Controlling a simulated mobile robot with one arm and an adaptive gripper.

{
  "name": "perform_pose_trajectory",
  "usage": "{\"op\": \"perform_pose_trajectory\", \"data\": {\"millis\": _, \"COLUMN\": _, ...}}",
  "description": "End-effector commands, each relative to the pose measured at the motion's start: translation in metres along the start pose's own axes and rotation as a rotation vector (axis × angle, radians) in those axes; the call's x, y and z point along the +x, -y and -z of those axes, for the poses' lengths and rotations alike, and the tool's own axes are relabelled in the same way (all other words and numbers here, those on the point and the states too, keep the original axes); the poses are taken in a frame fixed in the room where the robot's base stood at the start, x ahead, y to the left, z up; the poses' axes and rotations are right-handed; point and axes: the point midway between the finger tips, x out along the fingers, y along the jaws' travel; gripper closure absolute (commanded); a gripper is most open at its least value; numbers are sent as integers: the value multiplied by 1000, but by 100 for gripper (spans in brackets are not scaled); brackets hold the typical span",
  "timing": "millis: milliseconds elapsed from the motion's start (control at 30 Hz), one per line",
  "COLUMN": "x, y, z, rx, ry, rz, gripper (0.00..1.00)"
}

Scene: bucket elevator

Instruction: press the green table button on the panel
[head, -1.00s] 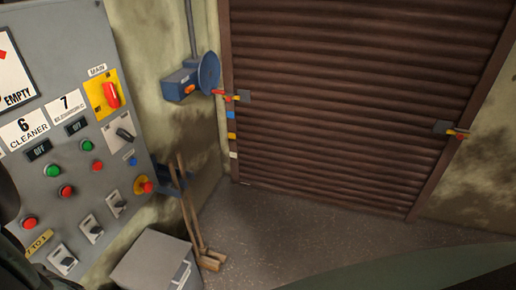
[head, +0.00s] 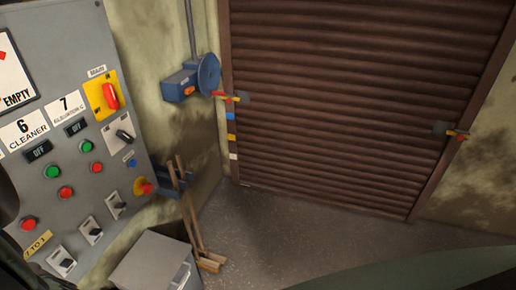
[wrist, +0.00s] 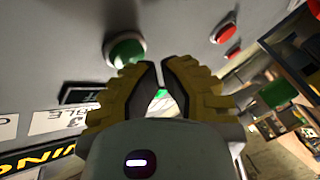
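The head view shows part of a panel (head: 75,105) with green and red buttons; my gripper is not visible there.
A red button (wrist: 224,27) sits right of the green one in the wrist view. In the head view, a grey box (head: 150,262) and wooden-handled tools (head: 188,215) stand beside the panel. A brown shutter (head: 350,100) closes the back; floor before it is clear.

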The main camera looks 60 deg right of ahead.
Motion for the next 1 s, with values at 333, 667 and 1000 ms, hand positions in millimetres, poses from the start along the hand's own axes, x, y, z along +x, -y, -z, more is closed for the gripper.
{"op": "perform_pose_trajectory", "data": {"millis": 333, "x": 0, "y": 1, "z": 0, "rx": 1, "ry": 0, "rz": 2, "gripper": 100}}
{"op": "perform_pose_trajectory", "data": {"millis": 667, "x": 3, "y": 0, "z": -2, "rx": 2, "ry": 0, "rz": 3, "gripper": 100}}
{"op": "perform_pose_trajectory", "data": {"millis": 1000, "x": 6, "y": -1, "z": -4, "rx": 3, "ry": 2, "rz": 4, "gripper": 100}}
